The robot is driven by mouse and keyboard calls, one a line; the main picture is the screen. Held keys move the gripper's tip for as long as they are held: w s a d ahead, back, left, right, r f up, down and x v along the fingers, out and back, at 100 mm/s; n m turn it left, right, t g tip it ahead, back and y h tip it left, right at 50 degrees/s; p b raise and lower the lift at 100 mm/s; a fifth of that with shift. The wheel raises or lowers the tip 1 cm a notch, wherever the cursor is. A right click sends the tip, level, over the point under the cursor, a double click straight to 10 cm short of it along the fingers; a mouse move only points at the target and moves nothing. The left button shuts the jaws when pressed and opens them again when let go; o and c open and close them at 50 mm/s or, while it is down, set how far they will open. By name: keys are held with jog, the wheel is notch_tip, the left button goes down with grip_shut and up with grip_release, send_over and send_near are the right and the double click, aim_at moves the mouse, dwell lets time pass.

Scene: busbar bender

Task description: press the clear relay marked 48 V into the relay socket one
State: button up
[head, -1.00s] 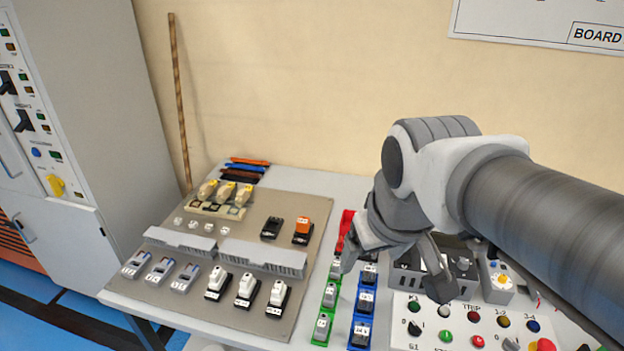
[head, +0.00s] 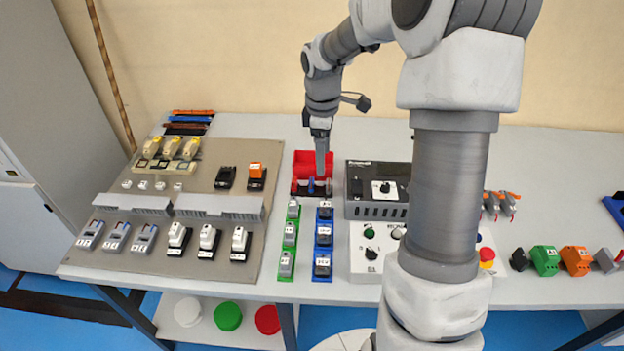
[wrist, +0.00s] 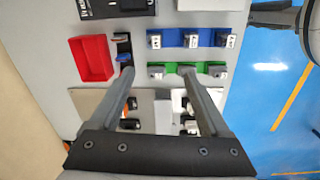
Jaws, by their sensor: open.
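My gripper (head: 322,172) is open, pointing down above a black strip (head: 311,192) in front of a red bin (head: 314,162); its fingers (wrist: 155,75) stand apart with nothing between them. Small grey blocks with white labels sit on green bases (head: 286,276), and more sit on blue bases (head: 323,274). They also show in the wrist view beyond the right finger. Their lettering is too small to read, so I cannot tell which thing is the 48 V relay. I cannot pick out relay socket one for certain either; a black unit (head: 225,177) shows on the board.
The strip carries small red, blue and grey pieces. Left of it, a mounting board (head: 150,208) holds grey ducts, several white-topped units and an orange-topped unit (head: 257,172). A control box (head: 375,186) stands right.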

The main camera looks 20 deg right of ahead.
aim_at(325, 203)
jog(key=shift+n+y, duration=0.3)
jog(key=shift+n, duration=0.4)
jog(key=f, duration=0.5)
jog(key=w+d+f, duration=0.1)
jog(key=f, duration=0.4)
jog(key=w+d+f, duration=0.1)
jog(key=f, duration=0.5)
jog(key=shift+w+d, duration=0.1)
jog(key=shift+w, duration=0.05)
jog(key=f, duration=0.4)
jog(key=shift+s+a, duration=0.2)
jog(key=shift+s, duration=0.15)
jog(key=shift+f, duration=0.55)
grip_shut()
